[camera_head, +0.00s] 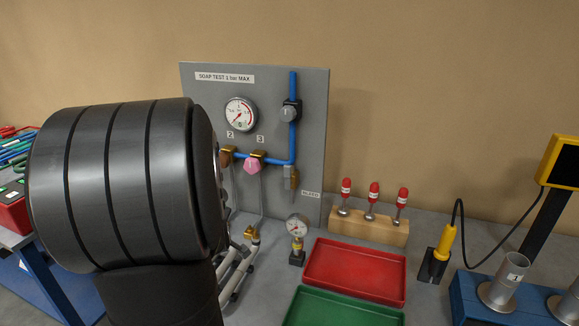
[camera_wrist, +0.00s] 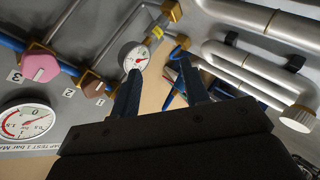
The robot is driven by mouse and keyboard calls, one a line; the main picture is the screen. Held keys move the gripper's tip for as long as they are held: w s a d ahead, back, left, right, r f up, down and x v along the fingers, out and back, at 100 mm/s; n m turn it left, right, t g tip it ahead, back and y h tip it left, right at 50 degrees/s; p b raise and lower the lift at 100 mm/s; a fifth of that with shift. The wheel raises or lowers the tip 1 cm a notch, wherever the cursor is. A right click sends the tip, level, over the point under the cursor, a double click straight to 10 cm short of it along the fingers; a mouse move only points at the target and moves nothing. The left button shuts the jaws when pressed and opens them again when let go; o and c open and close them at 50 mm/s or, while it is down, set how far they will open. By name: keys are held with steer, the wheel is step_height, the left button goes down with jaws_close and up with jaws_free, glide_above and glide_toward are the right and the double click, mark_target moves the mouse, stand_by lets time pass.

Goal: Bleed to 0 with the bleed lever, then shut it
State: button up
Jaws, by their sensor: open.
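The bleed lever (camera_head: 295,180) is a small brass-coloured handle hanging down at the lower right of the grey panel (camera_head: 312,120), left of the BLEED label (camera_head: 310,195). Its exact angle is too small to tell. The panel gauge (camera_head: 240,113) is round and white with a red arc; it also shows upside down in the wrist view (camera_wrist: 24,122). I cannot read its needle surely. My gripper (camera_wrist: 160,68) is open with nothing between its two dark fingers. In the head view my arm hides it. The lever is not in the wrist view.
Valves 2 (camera_head: 227,155) and 3, with a pink knob (camera_head: 253,165), sit left of the lever. A regulator knob (camera_head: 290,112) is above it. A small gauge (camera_head: 297,227), a red tray (camera_head: 355,270) and red-capped tools (camera_head: 373,193) stand nearby. Metal coils (camera_wrist: 255,70) are close to my gripper.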

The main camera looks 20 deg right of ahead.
steer(key=s+d+r+m+t+h, duration=0.1)
steer(key=d+r+m+t+h, duration=0.15)
steer(key=d+r+m, duration=0.4)
steer(key=m+g+h, duration=0.1)
steer(key=m+h, duration=0.7)
steer(key=m, duration=0.5)
glide_toward(287, 169)
steer(key=shift+n, duration=0.35)
steer(key=x, duration=1.2)
steer(key=shift+w+d, duration=0.15)
steer(key=shift+w, duration=0.05)
jaws_close()
